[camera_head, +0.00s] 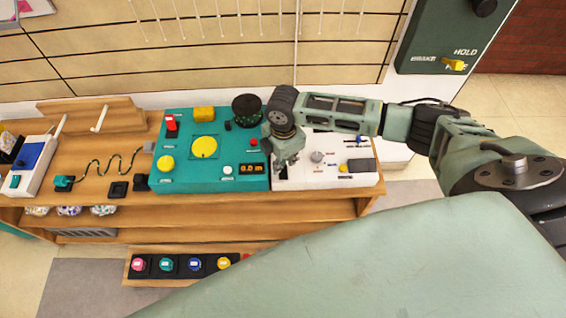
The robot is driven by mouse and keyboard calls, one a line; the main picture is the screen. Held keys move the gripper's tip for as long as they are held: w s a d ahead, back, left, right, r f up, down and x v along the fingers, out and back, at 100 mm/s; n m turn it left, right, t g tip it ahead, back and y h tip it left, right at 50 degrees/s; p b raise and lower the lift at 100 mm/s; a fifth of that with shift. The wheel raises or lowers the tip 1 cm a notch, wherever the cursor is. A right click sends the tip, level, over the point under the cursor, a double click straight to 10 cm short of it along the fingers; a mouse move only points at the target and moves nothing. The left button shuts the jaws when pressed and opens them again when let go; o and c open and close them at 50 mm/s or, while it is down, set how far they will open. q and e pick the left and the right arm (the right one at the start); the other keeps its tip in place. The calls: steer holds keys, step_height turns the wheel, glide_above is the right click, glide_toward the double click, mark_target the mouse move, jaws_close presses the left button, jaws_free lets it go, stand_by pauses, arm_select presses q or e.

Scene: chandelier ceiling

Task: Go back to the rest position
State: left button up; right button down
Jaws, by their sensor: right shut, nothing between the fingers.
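My right arm comes in from the right and reaches over a wooden bench (250,210). My right gripper (287,165) points down over the line between a teal control panel (208,185) and a white control panel (325,180). It is shut with nothing in it. I cannot tell whether its fingertips touch the white panel. The gripper and wrist hide part of both panels. My left gripper is not in view.
A white device with a blue screen (33,157) stands at the bench's left end. A wooden box with colored knobs (180,265) is below the bench. A dark green lever panel (435,40) is on the wall at upper right. Floor shows at lower left.

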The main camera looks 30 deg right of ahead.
steer(key=shift+r+p, duration=0.7)
steer(key=shift+r, duration=0.2)
steer(key=shift+f, duration=0.1)
